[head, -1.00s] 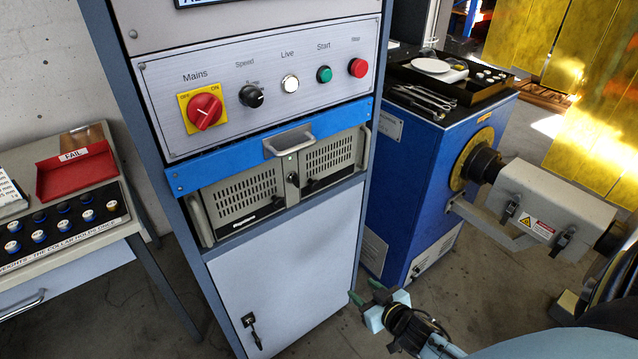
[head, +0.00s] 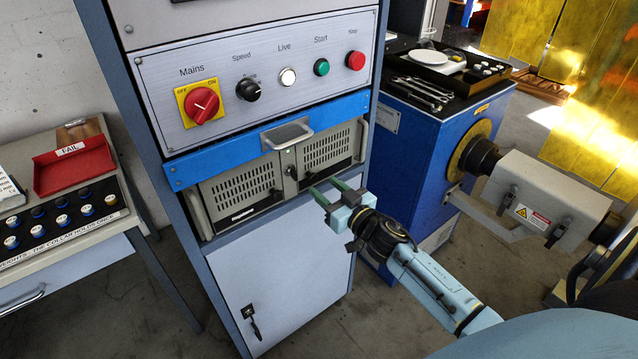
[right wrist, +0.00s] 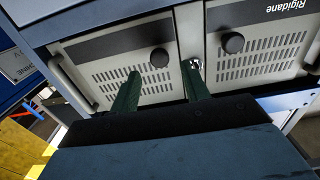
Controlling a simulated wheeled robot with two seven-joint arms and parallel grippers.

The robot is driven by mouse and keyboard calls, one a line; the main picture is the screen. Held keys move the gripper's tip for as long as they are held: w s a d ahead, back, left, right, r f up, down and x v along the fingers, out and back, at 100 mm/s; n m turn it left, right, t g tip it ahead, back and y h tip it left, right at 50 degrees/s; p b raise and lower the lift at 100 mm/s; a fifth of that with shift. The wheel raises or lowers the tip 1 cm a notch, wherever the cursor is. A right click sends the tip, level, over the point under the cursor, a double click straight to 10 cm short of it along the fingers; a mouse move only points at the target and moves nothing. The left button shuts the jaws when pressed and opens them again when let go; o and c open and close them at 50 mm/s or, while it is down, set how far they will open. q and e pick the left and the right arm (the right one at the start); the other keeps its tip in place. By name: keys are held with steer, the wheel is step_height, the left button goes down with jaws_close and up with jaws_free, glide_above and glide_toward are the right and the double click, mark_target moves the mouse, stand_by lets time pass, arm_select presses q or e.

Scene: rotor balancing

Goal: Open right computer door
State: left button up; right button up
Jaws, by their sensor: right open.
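The computer sits in the rack under the blue drawer front, with two vented beige doors side by side. The right computer door (head: 328,152) is closed; in the right wrist view it shows upside down on the left (right wrist: 115,80). Its black knob (right wrist: 159,57) appears between my fingertips in that view. The left computer door (head: 238,194) is also closed. A small lock (right wrist: 195,64) sits near the seam. My right gripper (head: 326,189) is open and empty, in front of the right door's lower edge. Contact with the knob cannot be told. My left gripper is out of view.
The blue drawer front (head: 225,156) with its handle (head: 287,135) juts out above the doors. A blue machine (head: 422,165) stands to the right. A table with a red tray (head: 75,168) stands at left.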

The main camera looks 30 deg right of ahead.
mark_target(315, 178)
steer(key=shift+w+a, duration=0.15)
steer(key=shift+w, duration=1.65)
steer(key=shift+c, duration=0.5)
jaws_close()
